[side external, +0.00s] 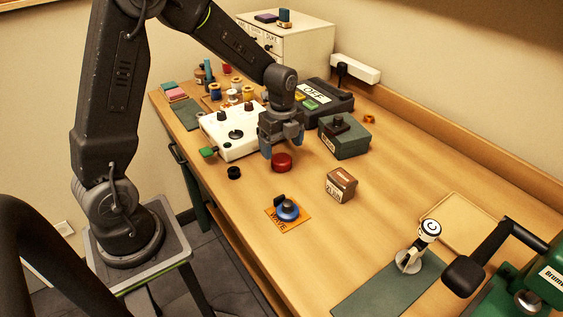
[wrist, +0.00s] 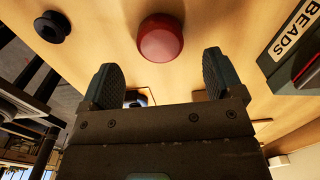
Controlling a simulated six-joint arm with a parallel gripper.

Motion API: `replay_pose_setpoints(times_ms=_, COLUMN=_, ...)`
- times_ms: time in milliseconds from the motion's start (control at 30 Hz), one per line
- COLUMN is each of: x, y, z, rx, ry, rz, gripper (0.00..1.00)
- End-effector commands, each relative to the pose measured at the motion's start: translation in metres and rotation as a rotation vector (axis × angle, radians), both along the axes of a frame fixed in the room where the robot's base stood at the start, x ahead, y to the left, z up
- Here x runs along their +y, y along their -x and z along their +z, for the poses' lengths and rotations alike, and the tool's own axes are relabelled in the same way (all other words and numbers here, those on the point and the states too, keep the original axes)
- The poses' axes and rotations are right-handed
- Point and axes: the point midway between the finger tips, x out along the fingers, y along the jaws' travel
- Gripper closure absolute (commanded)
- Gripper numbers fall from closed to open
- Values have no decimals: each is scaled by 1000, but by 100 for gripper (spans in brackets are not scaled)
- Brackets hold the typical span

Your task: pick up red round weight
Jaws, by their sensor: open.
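The red round weight (side external: 281,162) lies on the wooden table (side external: 240,202), below and just in front of my gripper in the side external view. My gripper (side external: 280,150) is open and empty above the table, its fingers apart. In the wrist view the red weight (wrist: 161,38) shows beyond the fingertips, roughly between the lines of the two fingers. My gripper (wrist: 160,80) holds nothing there. The weight looks clear of the fingers.
A black spool (side external: 234,172) stands left of the weight. A white control box (side external: 232,133), a green-grey beads box (side external: 344,138) and a small brown box (side external: 340,185) are close by. A blue-black knob (side external: 287,210) sits on an orange card.

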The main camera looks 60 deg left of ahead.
Motion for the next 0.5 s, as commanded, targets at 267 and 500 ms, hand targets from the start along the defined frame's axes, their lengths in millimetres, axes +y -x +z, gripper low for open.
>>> replay_pose_setpoints(times_ms=267, x=1, y=0, z=-38, rx=5, ry=1, rz=1, gripper=13)
replay_pose_setpoints(times_ms=500, x=1, y=0, z=-51, rx=3, ry=0, rz=1, gripper=13)
